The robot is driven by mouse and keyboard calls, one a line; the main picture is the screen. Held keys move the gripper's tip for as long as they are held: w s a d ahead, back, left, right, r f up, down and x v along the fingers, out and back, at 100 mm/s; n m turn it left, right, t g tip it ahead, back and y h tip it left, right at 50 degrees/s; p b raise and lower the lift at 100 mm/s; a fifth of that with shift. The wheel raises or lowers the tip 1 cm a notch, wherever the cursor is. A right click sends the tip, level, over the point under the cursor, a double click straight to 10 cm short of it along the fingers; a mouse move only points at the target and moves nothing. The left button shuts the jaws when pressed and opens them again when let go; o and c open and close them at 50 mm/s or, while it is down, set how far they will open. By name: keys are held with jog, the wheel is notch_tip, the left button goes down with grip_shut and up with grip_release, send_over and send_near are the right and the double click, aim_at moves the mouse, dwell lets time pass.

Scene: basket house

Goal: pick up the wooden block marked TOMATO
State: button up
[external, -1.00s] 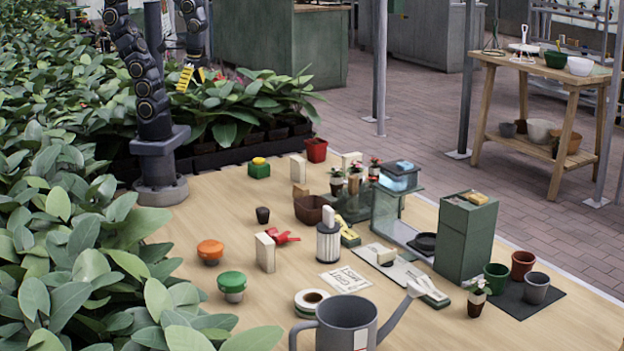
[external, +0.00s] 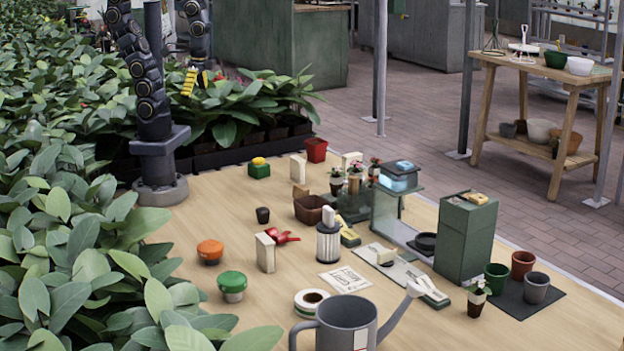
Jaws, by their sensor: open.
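My gripper (external: 196,82) is at the upper left, raised in front of the leafy plants and behind the table's far edge. It has yellow parts, is small in view, is open and is well apart from the blocks on the table. No TOMATO marking is legible. I cannot tell which is marked TOMATO.
A glass-sided stand (external: 398,200) and tall green box (external: 466,238) rise at the right of the table. A grey watering can (external: 346,322) stands in front. A brown pot (external: 310,208) and striped canister (external: 328,243) stand mid-table.

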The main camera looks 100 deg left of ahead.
jog(key=w+d+f+n+t, duration=0.25)
jog(key=w+f, duration=0.25)
jog(key=w, duration=0.5)
jog(key=n+t+y, duration=0.2)
jog(key=n+y, duration=0.2)
jog(key=n, duration=0.3)
send_over(299, 187)
jog(key=s+d, duration=0.1)
jog(key=shift+m, duration=0.25)
jog(key=f, duration=1.7)
jog(key=shift+s+d+f, duration=0.1)
jog(key=shift+s+f, duration=0.1)
jog(key=shift+f, duration=0.05)
jog(key=shift+d+x, duration=0.2)
jog(key=shift+x, duration=3.45)
jog(key=c, duration=1)
